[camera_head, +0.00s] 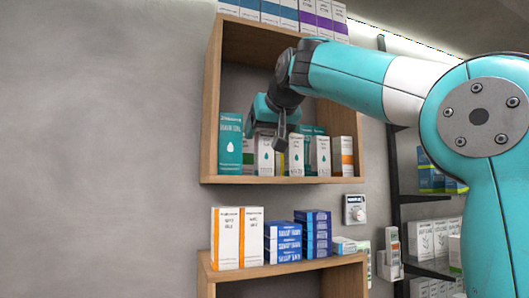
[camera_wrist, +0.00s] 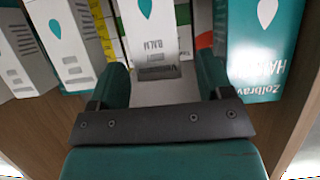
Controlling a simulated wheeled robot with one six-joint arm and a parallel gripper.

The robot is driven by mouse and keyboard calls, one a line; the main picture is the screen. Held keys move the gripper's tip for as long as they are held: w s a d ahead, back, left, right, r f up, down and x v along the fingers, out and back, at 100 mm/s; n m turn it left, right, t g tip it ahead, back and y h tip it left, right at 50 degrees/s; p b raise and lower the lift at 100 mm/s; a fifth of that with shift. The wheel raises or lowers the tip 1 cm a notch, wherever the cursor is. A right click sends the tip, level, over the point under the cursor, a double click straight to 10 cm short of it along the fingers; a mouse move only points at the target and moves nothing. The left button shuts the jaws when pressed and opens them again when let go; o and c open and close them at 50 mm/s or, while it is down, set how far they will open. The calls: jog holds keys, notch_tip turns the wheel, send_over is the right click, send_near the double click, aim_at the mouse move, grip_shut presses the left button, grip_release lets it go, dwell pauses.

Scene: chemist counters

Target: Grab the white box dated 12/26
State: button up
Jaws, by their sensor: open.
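Several white boxes with a teal drop stand in the upper wooden shelf box; the head view shows one at the left (camera_head: 264,157), one in the middle (camera_head: 296,153) and one at the right (camera_head: 323,154). My gripper (camera_head: 281,135) is in front of them, open. In the wrist view, my gripper (camera_wrist: 163,80) has its fingers apart, with a white box (camera_wrist: 155,35) lettered "BALM" between their lines. I cannot tell whether the fingers touch it. Two more white drop boxes (camera_wrist: 62,42) (camera_wrist: 20,50) stand left of it. No 12/26 date is legible.
A teal box (camera_head: 229,142) stands left of the white ones, close to the right finger in the wrist view (camera_wrist: 262,45). An orange-and-white box (camera_head: 343,156) stands at the right. The wooden shelf box's side wall (camera_head: 211,100) bounds the left. Below are white-orange boxes (camera_head: 238,238) and blue boxes (camera_head: 283,243).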

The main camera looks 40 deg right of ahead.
aim_at(262, 138)
jog(key=p+x, duration=0.1)
jog(key=x, duration=0.2)
jog(key=shift+w, duration=0.2)
jog(key=shift+c, duration=0.5)
jog(key=c, duration=0.9)
jog(key=shift+r, duration=0.2)
